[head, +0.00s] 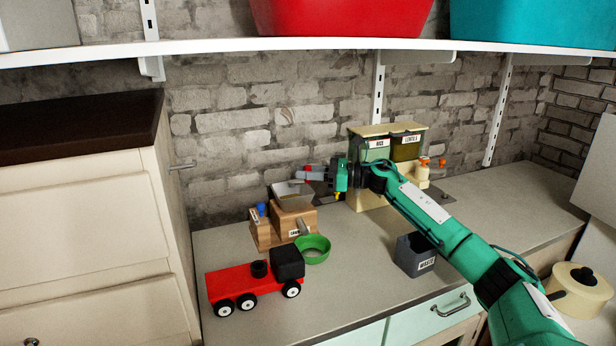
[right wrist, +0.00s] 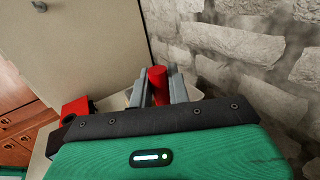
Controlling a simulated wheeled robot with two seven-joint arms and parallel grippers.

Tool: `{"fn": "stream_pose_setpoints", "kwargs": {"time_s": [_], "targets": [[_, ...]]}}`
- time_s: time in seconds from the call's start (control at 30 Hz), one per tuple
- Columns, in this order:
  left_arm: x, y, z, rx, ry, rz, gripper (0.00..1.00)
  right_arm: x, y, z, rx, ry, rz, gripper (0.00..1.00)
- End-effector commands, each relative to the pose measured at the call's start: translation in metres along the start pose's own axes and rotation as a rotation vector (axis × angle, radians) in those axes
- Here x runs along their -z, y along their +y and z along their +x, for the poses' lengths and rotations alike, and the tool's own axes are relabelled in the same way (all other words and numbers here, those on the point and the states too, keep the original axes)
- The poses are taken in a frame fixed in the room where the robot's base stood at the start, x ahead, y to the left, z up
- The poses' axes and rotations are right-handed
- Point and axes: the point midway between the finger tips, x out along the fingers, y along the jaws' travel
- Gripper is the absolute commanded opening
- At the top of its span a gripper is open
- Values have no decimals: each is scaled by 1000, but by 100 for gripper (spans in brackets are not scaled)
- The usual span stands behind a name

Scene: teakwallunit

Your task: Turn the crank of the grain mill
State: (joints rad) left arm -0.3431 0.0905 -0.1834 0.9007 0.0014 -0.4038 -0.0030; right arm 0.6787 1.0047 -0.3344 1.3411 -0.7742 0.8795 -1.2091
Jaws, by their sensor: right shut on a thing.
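The grain mill (head: 294,220) is a wooden box with a grey hopper on top, standing on the counter against the brick wall. A grey spout sticks out of its front above a green bowl (head: 313,256). My right gripper (head: 315,173) is above and just right of the hopper, reaching in from the right. It is shut on the red crank knob, which shows as a red cylinder (right wrist: 158,84) between the two grey fingers in the right wrist view. The crank arm itself is hard to make out. My left gripper is not in view.
A red toy truck (head: 238,286) stands at the front left. A grey bin (head: 412,258) stands right of the bowl. Labelled dispensers (head: 376,150) stand behind my right arm. A white shelf (head: 300,45) runs above. A cream pot (head: 580,295) is at the far right.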

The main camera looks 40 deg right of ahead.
Motion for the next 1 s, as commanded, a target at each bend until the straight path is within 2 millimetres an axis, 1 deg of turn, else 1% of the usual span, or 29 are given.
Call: {"fn": "stream_pose_setpoints", "kwargs": {"time_s": [0.23,0.27,0.33,0.37,0.63,0.73,0.87,1.0], "targets": [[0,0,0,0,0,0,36,-1,0,0,1,-1,0,0],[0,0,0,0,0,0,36,-1,0,0,1,-1,0,20],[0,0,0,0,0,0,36,-1,0,0,1,-1,0,34],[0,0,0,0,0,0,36,-1,0,0,1,-1,0,37],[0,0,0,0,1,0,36,-1,0,0,0,-1,0,37],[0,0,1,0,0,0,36,-6,0,0,0,-1,-2,37],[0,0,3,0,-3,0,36,-23,0,0,1,-2,-5,37],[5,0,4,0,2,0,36,-52,0,0,1,-2,-6,37]]}}
